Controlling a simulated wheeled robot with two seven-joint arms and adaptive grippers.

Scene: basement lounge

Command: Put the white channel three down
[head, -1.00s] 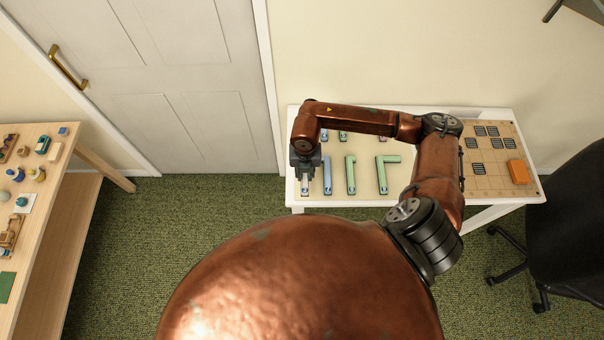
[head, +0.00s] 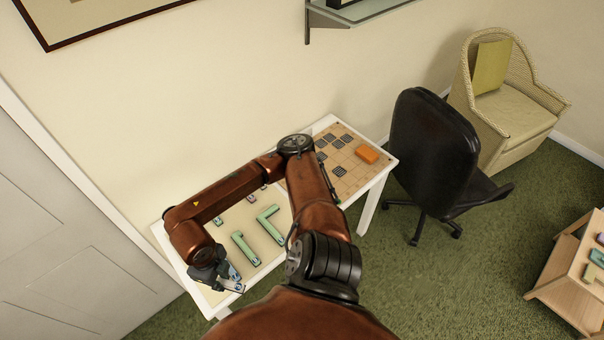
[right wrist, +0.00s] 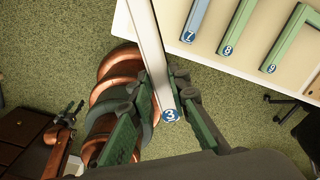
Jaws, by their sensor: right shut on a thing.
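My right gripper (head: 222,278) is shut on the white channel three (right wrist: 148,42), a long straight white piece with a blue round label 3 at its near end. In the right wrist view the green-padded fingers (right wrist: 168,108) close on it near the label. The channel's far end runs out of the top of that view. In the head view the gripper is over the near left end of the white table (head: 277,257) and mostly hides the channel. I cannot tell whether the channel touches anything below. A copper and black part at the lower left of the wrist view may be my left arm's end.
On the table lie a blue channel 7 (right wrist: 197,18), a straight green channel 8 (right wrist: 236,28) and a bent green channel 9 (right wrist: 288,40). A tan grid board (head: 345,183) with dark squares and an orange block (head: 367,153) is at the far end. A black chair (head: 432,140) stands right of it.

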